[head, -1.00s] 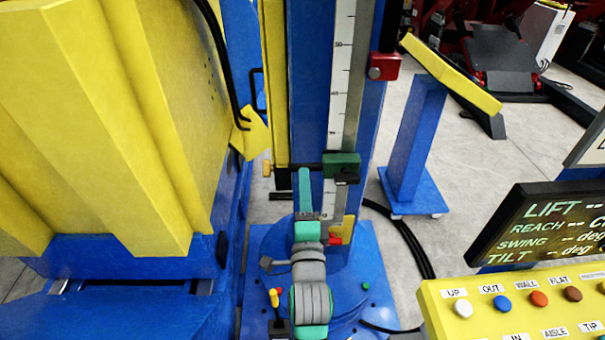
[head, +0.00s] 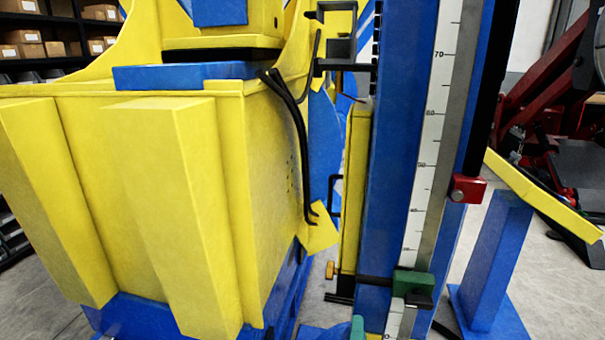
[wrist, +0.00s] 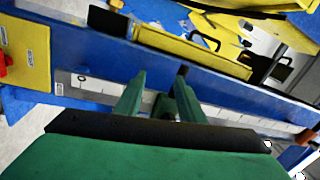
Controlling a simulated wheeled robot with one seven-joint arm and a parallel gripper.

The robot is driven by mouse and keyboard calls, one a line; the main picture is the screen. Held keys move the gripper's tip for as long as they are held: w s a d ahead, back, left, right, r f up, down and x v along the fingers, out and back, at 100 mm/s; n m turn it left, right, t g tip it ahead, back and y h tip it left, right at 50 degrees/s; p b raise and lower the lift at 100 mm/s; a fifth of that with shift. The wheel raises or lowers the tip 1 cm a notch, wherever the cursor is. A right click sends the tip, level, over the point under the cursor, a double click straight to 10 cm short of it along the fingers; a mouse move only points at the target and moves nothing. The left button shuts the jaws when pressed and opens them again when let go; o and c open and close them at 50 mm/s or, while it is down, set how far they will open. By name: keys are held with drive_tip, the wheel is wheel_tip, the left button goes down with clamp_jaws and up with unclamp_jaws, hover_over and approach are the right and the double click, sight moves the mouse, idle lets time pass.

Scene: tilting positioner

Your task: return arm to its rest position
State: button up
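In the head view the blue column (head: 395,150) and scale strip (head: 430,140) stand upright right of centre. Only a small teal tip of my arm (head: 357,328) shows at the bottom edge, so most of the arm is out of that view.
A green block (head: 413,285) and a red clamp (head: 467,188) sit on the column. A large yellow ribbed body (head: 150,200) fills the left. A blue post with a sloped yellow top (head: 545,200) stands right. Black cables (head: 300,130) hang beside the yellow body.

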drive_tip(key=s+a+f+n+g+y, duration=0.1)
drive_tip(key=s+a+f+n, duration=0.3)
drive_tip(key=s+f, duration=0.35)
drive_tip(key=s+a+f+n+g+y, duration=0.1)
drive_tip(key=s+a+f+n, duration=0.35)
drive_tip(key=s+f, duration=0.3)
drive_tip(key=s+a+f+n+y, duration=0.1)
drive_tip(key=s+a+n, duration=0.1)
drive_tip(key=s+n, duration=0.3)
drive_tip(key=s+a+f+n+g+y, duration=0.1)
drive_tip(key=s+n, duration=0.3)
drive_tip(key=s, duration=1)
drive_tip(key=shift+s+a+f+n+g, duration=0.25)
drive_tip(key=shift+s+a+n+g, duration=0.1)
drive_tip(key=shift+a, duration=0.4)
drive_tip(key=shift+c, duration=0.6)
